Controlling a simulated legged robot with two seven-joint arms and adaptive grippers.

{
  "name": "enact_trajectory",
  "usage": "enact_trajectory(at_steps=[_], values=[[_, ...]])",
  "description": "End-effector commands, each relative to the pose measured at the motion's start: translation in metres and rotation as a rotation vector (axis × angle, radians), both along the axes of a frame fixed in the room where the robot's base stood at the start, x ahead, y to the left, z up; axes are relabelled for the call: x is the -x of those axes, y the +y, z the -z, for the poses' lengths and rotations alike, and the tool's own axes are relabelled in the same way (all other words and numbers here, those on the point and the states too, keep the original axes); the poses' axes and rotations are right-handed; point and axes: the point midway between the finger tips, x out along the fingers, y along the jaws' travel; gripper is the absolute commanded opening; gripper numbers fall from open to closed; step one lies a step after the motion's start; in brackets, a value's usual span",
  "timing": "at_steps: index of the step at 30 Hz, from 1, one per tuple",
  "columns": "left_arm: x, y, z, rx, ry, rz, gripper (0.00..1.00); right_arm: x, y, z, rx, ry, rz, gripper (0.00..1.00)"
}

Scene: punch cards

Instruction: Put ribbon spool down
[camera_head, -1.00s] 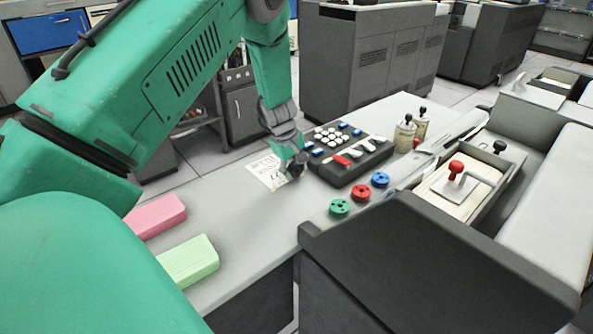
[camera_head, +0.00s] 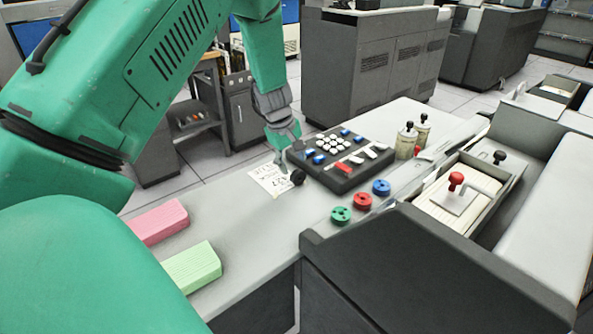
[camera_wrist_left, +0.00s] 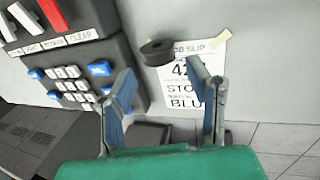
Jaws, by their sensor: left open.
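A small black ribbon spool (camera_head: 297,178) rests on the grey desk beside the keypad, at the edge of a white job slip (camera_head: 268,180). In the left wrist view the spool (camera_wrist_left: 156,52) overlaps the top of the slip (camera_wrist_left: 186,88). My left gripper (camera_head: 287,152) is just above and behind the spool in the head view. In the left wrist view its two fingers (camera_wrist_left: 162,75) stand apart with nothing between them, and the spool lies beyond their tips. My right gripper is not in view.
A black keypad (camera_head: 340,182) sits right of the spool. Green (camera_head: 341,215), red (camera_head: 361,197) and blue (camera_head: 381,187) discs lie in front of it. Pink (camera_head: 158,222) and light green (camera_head: 190,266) blocks lie nearer. A dark console (camera_head: 420,255) bounds the desk at right.

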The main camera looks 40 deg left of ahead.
Motion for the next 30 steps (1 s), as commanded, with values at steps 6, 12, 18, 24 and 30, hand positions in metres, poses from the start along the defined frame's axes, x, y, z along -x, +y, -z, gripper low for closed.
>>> enact_trajectory(at_steps=[6, 12, 18, 24, 30], values=[[0.009, 0.001, -0.039, 0.0, -0.001, 0.0, 0.45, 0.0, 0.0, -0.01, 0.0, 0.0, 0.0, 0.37], [0.019, 0.008, -0.048, -0.017, -0.008, 0.043, 0.41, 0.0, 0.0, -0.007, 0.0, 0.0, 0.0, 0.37], [0.054, 0.041, -0.032, -0.172, -0.098, 0.449, 0.41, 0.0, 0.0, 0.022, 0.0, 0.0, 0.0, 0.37], [0.064, 0.035, -0.017, -0.448, -0.301, 1.02, 0.41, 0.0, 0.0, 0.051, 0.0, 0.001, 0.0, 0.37], [0.053, 0.009, -0.025, -0.697, -0.462, 1.337, 0.41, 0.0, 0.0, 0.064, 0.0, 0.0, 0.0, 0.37]])
